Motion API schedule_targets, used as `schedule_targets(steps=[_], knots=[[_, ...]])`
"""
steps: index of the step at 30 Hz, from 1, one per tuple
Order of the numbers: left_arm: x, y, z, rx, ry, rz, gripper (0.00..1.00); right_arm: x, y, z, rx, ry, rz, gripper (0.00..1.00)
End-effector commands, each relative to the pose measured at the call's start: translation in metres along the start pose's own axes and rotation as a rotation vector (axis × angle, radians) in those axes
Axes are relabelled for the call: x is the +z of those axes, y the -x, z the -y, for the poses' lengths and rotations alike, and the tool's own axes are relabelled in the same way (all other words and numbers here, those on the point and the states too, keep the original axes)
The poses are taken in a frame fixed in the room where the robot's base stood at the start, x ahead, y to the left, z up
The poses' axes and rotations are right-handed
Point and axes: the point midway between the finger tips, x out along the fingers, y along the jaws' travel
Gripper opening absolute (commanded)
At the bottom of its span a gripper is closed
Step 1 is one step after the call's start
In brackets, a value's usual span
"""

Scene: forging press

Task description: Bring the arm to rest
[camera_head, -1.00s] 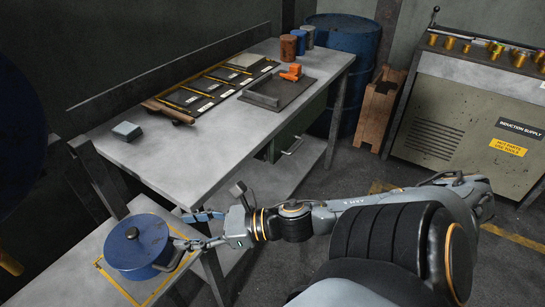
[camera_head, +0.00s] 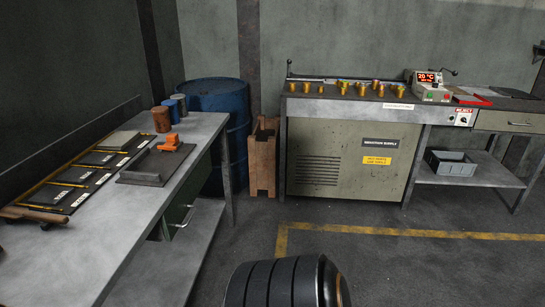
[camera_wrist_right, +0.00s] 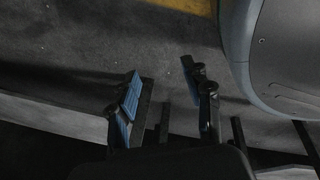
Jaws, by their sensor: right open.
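My right gripper (camera_wrist_right: 160,95) shows in the right wrist view with its two blue-padded fingers apart and nothing between them. Dark floor lies beneath it, and a pale rounded body part of mine is at the upper right of that view. In the head view neither gripper shows. A dark ribbed segment of my arm (camera_head: 285,284) is at the bottom middle, over the floor. My left gripper is in neither current view.
A grey workbench (camera_head: 105,255) with a marked tool board (camera_head: 75,182) runs along the left. A blue drum (camera_head: 215,105) and wooden stand (camera_head: 262,160) stand behind it. The induction supply cabinet (camera_head: 340,160) is at the back. The floor (camera_head: 420,270) at right is clear.

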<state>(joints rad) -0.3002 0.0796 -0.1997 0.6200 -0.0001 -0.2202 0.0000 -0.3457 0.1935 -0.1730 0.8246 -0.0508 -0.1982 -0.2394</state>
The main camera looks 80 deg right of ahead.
Motion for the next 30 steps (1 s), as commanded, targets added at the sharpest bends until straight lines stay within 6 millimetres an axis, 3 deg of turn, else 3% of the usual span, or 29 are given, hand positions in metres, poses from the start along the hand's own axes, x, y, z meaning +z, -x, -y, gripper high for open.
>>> schedule_targets(steps=[1,3,7,17,23,30], knots=[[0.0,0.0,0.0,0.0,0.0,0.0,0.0,0.008,-0.005,0.034,-0.048,-0.099,0.04,0.5],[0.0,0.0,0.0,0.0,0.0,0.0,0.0,0.018,-0.006,0.066,-0.091,-0.204,0.086,0.5],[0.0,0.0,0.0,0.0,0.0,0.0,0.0,0.027,-0.006,0.098,-0.129,-0.306,0.137,0.5],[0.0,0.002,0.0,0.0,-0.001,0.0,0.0,0.029,-0.004,0.102,-0.134,-0.323,0.145,0.5],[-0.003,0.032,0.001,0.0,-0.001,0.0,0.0,0.023,0.025,0.096,-0.133,-0.321,0.145,0.5],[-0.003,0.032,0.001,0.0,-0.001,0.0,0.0,0.023,0.025,0.096,-0.133,-0.321,0.145,0.5]])
